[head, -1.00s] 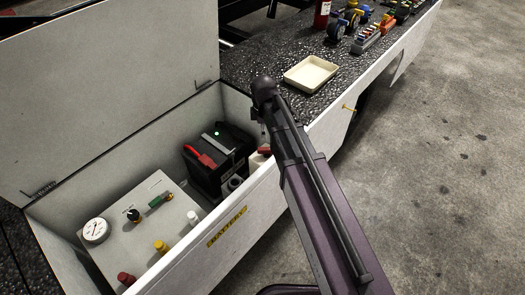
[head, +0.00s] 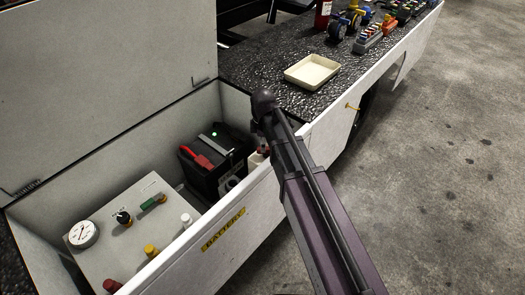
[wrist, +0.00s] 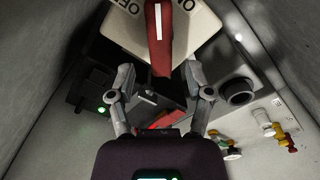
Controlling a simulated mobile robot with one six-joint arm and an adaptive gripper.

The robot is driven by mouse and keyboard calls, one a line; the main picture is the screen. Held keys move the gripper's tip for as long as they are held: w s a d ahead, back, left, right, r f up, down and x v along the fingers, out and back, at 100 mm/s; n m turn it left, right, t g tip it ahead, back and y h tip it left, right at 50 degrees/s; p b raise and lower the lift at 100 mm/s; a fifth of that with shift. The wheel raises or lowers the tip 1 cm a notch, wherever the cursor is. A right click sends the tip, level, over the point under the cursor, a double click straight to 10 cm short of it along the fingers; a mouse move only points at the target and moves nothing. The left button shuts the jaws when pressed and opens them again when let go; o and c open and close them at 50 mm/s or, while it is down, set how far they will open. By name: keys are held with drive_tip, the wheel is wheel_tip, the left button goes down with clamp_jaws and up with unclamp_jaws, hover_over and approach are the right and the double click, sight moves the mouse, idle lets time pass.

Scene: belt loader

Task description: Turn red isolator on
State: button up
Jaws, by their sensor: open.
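The red isolator handle (wrist: 159,40), with a white stripe, sits on a cream plate (wrist: 190,22) with lettering at the top of the wrist view. The letters are partly cut off and a position cannot be read for certain. My gripper (wrist: 160,82) is open, with its two fingers spread to either side of the handle's lower end. I cannot tell whether they touch it. In the head view, the isolator (head: 263,150) is a small red and pale shape in the box corner, partly covered by my arm. My gripper is hidden there.
A black battery (head: 213,178) with a red clamp and green light stands in the open box. A panel with a gauge (head: 83,234) and coloured knobs lies left. The white box walls (head: 265,195) are close around my gripper. A cream tray (head: 312,71) sits on the deck.

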drive_tip(key=shift+f+b, duration=0.75)
drive_tip(key=shift+f, duration=0.25)
clamp_jaws()
